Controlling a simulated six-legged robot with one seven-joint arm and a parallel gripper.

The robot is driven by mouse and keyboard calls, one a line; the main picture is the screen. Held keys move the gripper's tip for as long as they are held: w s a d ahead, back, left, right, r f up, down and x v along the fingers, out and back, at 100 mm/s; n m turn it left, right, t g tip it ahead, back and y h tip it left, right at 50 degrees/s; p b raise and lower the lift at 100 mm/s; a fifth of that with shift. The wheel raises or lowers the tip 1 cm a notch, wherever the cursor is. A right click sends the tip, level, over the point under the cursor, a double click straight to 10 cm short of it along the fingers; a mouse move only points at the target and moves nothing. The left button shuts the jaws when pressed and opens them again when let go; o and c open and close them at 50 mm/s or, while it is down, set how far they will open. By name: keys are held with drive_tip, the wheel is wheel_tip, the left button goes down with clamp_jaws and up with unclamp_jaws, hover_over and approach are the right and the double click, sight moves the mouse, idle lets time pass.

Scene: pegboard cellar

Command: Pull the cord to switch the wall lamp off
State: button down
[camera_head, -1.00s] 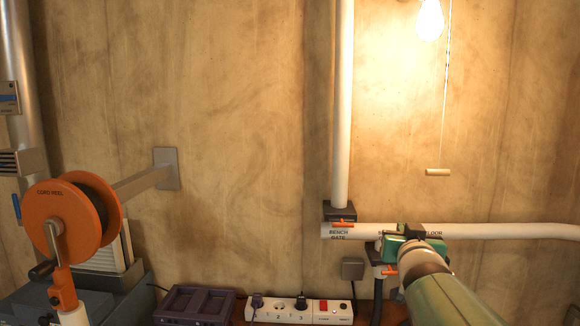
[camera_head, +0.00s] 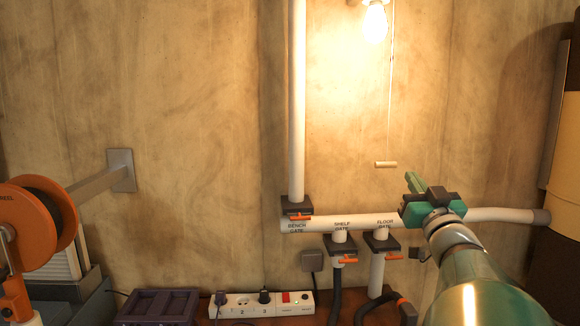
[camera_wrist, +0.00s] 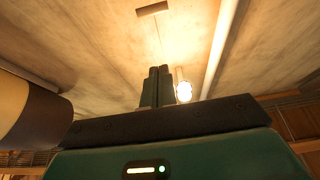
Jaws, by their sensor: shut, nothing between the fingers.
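The wall lamp's bulb (camera_head: 374,22) glows brightly at the top of the head view, and it also shows lit in the wrist view (camera_wrist: 183,91). A thin cord (camera_head: 390,100) hangs beside it and ends in a small pale horizontal handle (camera_head: 386,164). In the wrist view the handle (camera_wrist: 152,9) is at the top edge, beyond my fingertips. My green gripper (camera_head: 412,177) is shut and empty, pointing up and to the left. In the head view its tips appear just right of and below the handle, apart from it.
A white pipe (camera_head: 345,221) with several orange-levered gates runs across the wall behind my gripper. An orange cord reel (camera_head: 30,220), a purple crate (camera_head: 157,308) and a power strip (camera_head: 262,304) are lower left. A large drum (camera_head: 567,150) stands right. The wall around the handle is clear.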

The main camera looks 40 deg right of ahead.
sight(393, 166)
drive_tip(key=w+d, duration=0.2)
drive_tip(key=w, duration=0.1)
drive_tip(key=w+d+r, duration=0.1)
drive_tip(key=w, duration=0.2)
drive_tip(key=w+d, duration=0.2)
drive_tip(key=w, duration=0.1)
drive_tip(key=shift+w+d+r, duration=0.1)
drive_tip(key=shift+d+r, duration=0.2)
drive_tip(key=shift+r, duration=0.1)
drive_tip(key=shift+w+d+f, duration=0.15)
drive_tip(key=shift+w+f, duration=0.15)
drive_tip(key=shift+f, duration=0.15)
wheel_tip(393, 166, down, 3)
drive_tip(key=shift+r, duration=0.15)
drive_tip(key=v, duration=1.3)
drive_tip(key=shift+s+a, duration=0.25)
drive_tip(key=shift+s, duration=0.1)
idle(1.7)
